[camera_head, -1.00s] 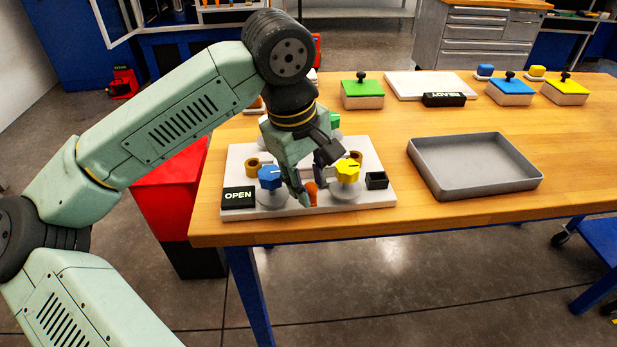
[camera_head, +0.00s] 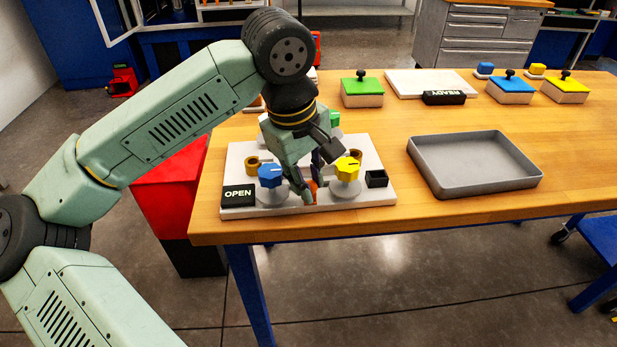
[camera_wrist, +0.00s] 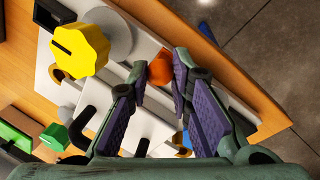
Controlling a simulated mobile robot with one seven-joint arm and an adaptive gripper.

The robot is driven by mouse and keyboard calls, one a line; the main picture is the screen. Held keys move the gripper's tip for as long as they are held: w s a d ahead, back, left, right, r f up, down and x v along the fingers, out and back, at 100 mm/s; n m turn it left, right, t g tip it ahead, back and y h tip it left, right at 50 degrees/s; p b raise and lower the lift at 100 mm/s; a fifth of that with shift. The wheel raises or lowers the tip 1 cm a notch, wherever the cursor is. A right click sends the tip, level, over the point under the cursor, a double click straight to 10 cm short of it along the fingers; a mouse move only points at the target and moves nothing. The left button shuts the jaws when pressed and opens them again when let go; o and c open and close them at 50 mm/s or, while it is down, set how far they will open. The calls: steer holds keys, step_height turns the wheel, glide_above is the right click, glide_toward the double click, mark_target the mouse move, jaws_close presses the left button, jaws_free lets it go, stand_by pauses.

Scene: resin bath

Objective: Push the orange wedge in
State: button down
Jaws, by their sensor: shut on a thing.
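The orange wedge (camera_head: 313,188) shows as a small orange patch at my gripper's fingers, low over the front of the white board (camera_head: 340,199). My gripper (camera_head: 309,193) points down between the blue knob (camera_head: 270,176) and the yellow knob (camera_head: 347,168). In the wrist view the orange wedge (camera_wrist: 160,71) sits at the fingertips of my gripper (camera_wrist: 163,70), its lower part hidden by the fingers. The yellow knob (camera_wrist: 80,50) is to the left there. I cannot tell how deep the wedge sits in the board.
An OPEN sign (camera_head: 238,196) and a small black box (camera_head: 376,179) stand on the board. A grey tray (camera_head: 474,165) lies to the right on the wooden table (camera_head: 390,143). Green, blue and yellow lidded boxes stand at the back. The table's front edge is close.

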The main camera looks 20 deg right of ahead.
mark_target(298, 201)
steer(key=shift+w+d+f+b, duration=0.15)
steer(key=shift+w+b, duration=0.3)
steer(key=shift+b, duration=0.1)
steer(key=shift+w, duration=0.35)
steer(key=shift+d+r, duration=0.1)
steer(key=shift+r, duration=0.1)
steer(key=c, duration=1.7)
jaws_free()
step_height(298, 201, up, 12)
steer(key=a, duration=0.2)
steer(key=shift+s+a, duration=0.15)
steer(key=shift+s, duration=0.2)
steer(key=shift+f, duration=0.15)
